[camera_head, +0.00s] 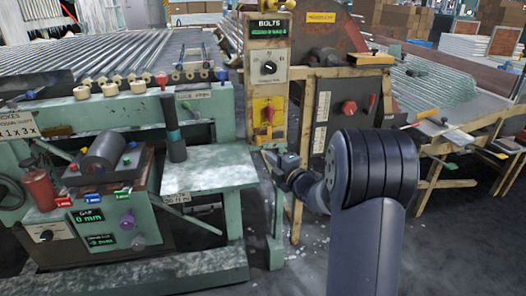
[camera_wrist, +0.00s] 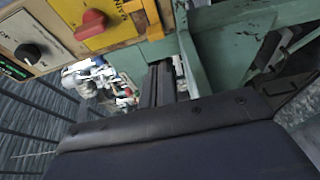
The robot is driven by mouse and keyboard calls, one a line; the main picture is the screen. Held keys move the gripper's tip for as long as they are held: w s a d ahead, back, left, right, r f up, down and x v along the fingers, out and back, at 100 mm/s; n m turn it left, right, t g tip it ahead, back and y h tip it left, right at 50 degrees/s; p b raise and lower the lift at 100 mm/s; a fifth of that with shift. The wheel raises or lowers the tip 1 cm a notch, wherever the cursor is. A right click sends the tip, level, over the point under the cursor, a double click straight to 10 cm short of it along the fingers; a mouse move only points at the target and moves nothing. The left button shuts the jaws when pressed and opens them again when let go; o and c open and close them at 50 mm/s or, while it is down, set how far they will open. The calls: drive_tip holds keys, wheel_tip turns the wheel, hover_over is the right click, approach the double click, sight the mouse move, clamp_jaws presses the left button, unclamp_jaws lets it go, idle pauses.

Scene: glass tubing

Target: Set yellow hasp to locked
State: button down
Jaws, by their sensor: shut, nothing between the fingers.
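A yellow panel (camera_head: 277,104) with a red rotary handle (camera_head: 267,114) is mounted on the upright post. The panel also shows at the top of the wrist view (camera_wrist: 104,40), with the red handle (camera_wrist: 91,23) on it. A yellow bar-like piece (camera_wrist: 139,19) stands at the panel's right edge there; I cannot tell whether it is the hasp or how it is set. My gripper (camera_head: 268,157) is below the panel, close to the post and apart from the handle. Its dark fingers (camera_wrist: 158,84) are shut and empty in the wrist view.
Above the yellow panel is a white plate with a black dial (camera_head: 270,68) and a green BOLTS display (camera_head: 268,29). A dark box with a red knob (camera_head: 349,107) is right of the post. A pale green bench (camera_head: 210,170) is left of my gripper. Glass tubes lie behind.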

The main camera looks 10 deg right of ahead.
sight(264, 139)
drive_tip(key=b+x, duration=0.1)
drive_tip(key=x, duration=0.8)
drive_tip(key=shift+d, duration=1.5)
drive_tip(key=shift+d, duration=0.1)
